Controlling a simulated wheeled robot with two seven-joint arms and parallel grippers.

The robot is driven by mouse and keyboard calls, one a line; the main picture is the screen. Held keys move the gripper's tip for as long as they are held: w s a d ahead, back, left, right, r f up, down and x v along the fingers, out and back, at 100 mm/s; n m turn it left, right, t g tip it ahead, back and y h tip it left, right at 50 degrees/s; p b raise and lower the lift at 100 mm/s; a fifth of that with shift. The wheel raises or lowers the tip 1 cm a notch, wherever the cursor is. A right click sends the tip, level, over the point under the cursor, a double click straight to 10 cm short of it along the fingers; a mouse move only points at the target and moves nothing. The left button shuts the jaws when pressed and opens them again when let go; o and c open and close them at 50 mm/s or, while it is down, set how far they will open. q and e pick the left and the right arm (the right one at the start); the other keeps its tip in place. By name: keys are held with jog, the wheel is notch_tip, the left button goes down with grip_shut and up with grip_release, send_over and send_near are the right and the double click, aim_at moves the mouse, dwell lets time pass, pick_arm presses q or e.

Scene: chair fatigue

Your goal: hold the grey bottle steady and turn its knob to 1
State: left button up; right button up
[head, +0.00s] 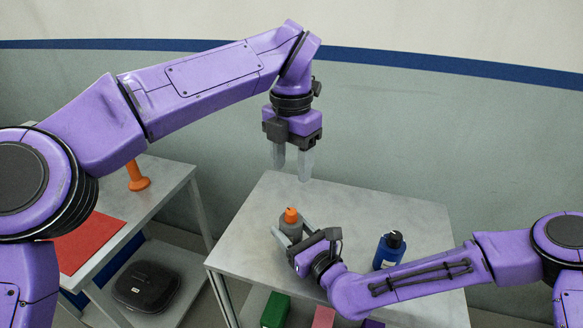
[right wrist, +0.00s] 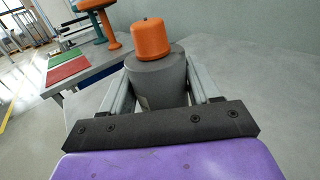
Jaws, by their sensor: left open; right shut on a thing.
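The grey bottle (head: 291,222) stands upright on the grey table, with an orange knob (head: 291,214) on top. My right gripper (head: 293,236) is shut on the bottle's body, one finger on each side. In the right wrist view the bottle (right wrist: 158,82) sits between the fingers and its orange knob (right wrist: 151,39) rises clear above them. No number or mark on the knob can be read. My left gripper (head: 292,174) is open and empty, pointing down above the table, higher than the knob and apart from it.
A blue bottle (head: 389,250) with a black top stands right of the grey one, near my right arm. The table (head: 350,205) is clear at the back. A side table at left holds a red mat (head: 88,242) and an orange object (head: 137,177). Coloured boxes (head: 275,309) sit below the front edge.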

jog(key=o, duration=1.5)
